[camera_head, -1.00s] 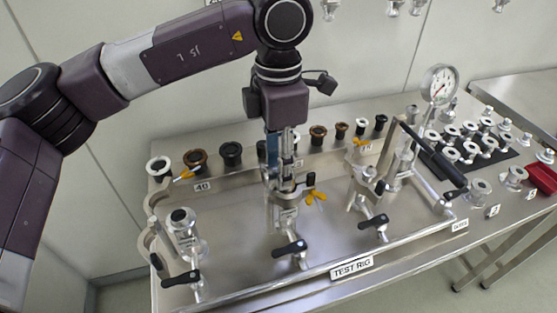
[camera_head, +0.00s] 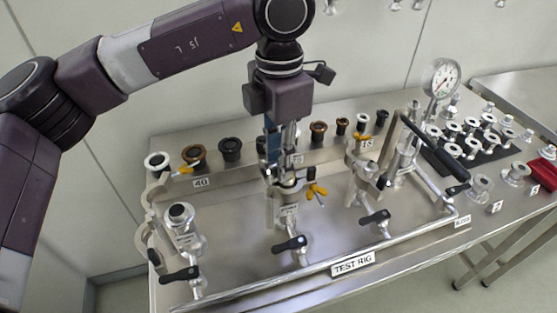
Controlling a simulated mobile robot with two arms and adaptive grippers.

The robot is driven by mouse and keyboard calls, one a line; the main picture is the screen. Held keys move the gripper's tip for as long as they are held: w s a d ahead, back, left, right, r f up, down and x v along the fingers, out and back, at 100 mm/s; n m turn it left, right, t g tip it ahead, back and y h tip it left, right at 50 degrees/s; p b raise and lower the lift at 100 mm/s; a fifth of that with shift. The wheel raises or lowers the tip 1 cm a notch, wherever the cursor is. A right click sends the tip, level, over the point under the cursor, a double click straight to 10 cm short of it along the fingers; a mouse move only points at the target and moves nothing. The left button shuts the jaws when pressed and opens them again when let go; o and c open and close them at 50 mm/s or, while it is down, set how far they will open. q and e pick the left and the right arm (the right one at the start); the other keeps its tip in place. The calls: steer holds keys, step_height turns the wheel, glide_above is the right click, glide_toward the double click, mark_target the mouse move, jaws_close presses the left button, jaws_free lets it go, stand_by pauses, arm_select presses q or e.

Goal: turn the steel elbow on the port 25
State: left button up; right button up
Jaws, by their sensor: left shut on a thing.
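My left gripper (camera_head: 284,178) points straight down over the middle port of the test rig and is shut on the steel elbow (camera_head: 290,137). The elbow's upper part shows as a shiny upright piece beside the finger; the rest is hidden by the gripper. Below it stands the middle port body (camera_head: 287,212), with a yellow-winged clamp (camera_head: 316,192) on its right side. The number label behind it is mostly covered, so I cannot read it fully. I cannot tell which way the elbow's mouth faces. My right gripper is out of view.
The test rig tray (camera_head: 235,262) has black-handled valves (camera_head: 290,244) along its front. Several dark and brown fittings (camera_head: 230,149) line the back. A pressure gauge (camera_head: 441,77) and a long black handle (camera_head: 430,134) stand at the right, near a mat of steel fittings.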

arm_select(q)
steer(key=shift+s+n, duration=0.1)
steer(key=shift+n, duration=0.2)
steer(key=shift+s+d+f+n+b, duration=0.15)
steer(key=shift+n+b, duration=0.45)
steer(key=shift+n, duration=0.7)
steer(key=shift+s+d+n+b, duration=0.1)
steer(key=shift+n+b, duration=0.5)
steer(key=shift+n, duration=0.7)
steer(key=shift+d, duration=0.1)
